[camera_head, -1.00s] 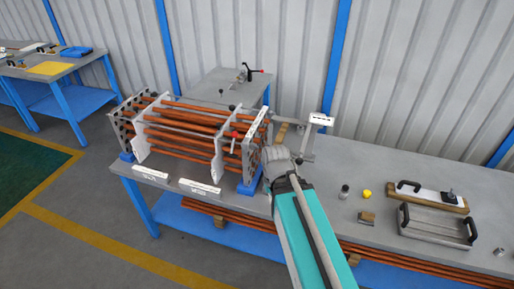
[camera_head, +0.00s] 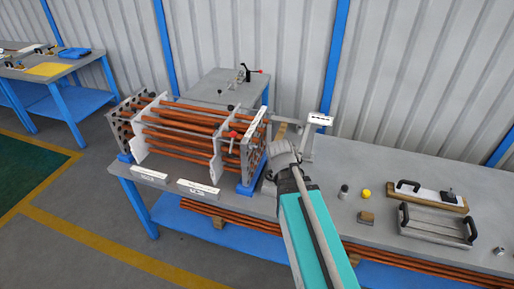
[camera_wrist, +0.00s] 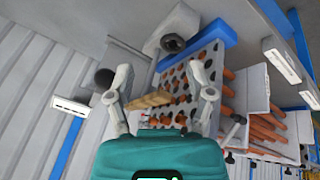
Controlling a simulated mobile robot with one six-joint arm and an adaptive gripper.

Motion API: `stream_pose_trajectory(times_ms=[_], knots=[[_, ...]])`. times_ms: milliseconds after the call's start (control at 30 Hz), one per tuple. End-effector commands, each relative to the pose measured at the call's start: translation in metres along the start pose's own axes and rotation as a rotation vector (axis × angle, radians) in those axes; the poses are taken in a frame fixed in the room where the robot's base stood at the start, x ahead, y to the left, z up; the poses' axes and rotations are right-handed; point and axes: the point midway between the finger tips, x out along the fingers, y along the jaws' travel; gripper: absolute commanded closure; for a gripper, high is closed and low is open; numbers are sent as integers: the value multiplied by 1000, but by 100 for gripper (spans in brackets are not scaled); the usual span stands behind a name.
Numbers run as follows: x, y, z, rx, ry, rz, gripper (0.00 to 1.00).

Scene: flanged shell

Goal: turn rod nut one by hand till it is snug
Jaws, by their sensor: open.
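The flanged shell frame (camera_head: 219,150) lies on the bench with copper-coloured rods through its plates. Its perforated end plate (camera_wrist: 186,80) faces my gripper and shows dark and copper-coloured holes in the wrist view. My gripper (camera_wrist: 165,88) is open, its two grey fingers apart, with no object seen gripped. In the head view its tips are hidden behind my wrist, just right of the end plate. A dark round socket-like part (camera_wrist: 172,43) sits in a pale grey block beyond the fingers. I cannot tell which part is rod nut one.
A grey stand with a white label (camera_head: 320,119) rises behind my wrist. A wooden strip (camera_wrist: 150,100) shows between the fingers.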

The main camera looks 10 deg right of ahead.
Motion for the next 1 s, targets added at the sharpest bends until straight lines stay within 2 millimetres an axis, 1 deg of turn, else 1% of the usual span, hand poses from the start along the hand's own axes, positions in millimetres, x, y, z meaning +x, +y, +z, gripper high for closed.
stream_pose_trajectory(times_ms=[33,233,300,500,700,867,1000], knots=[[6,13,-14,-26,52,44,31],[9,60,-64,-156,255,227,31],[8,76,-81,-210,321,292,31],[-3,111,-126,-384,497,477,31],[-20,135,-167,-586,655,658,31],[-34,144,-194,-765,772,795,31],[-45,145,-213,-933,868,906,31]])
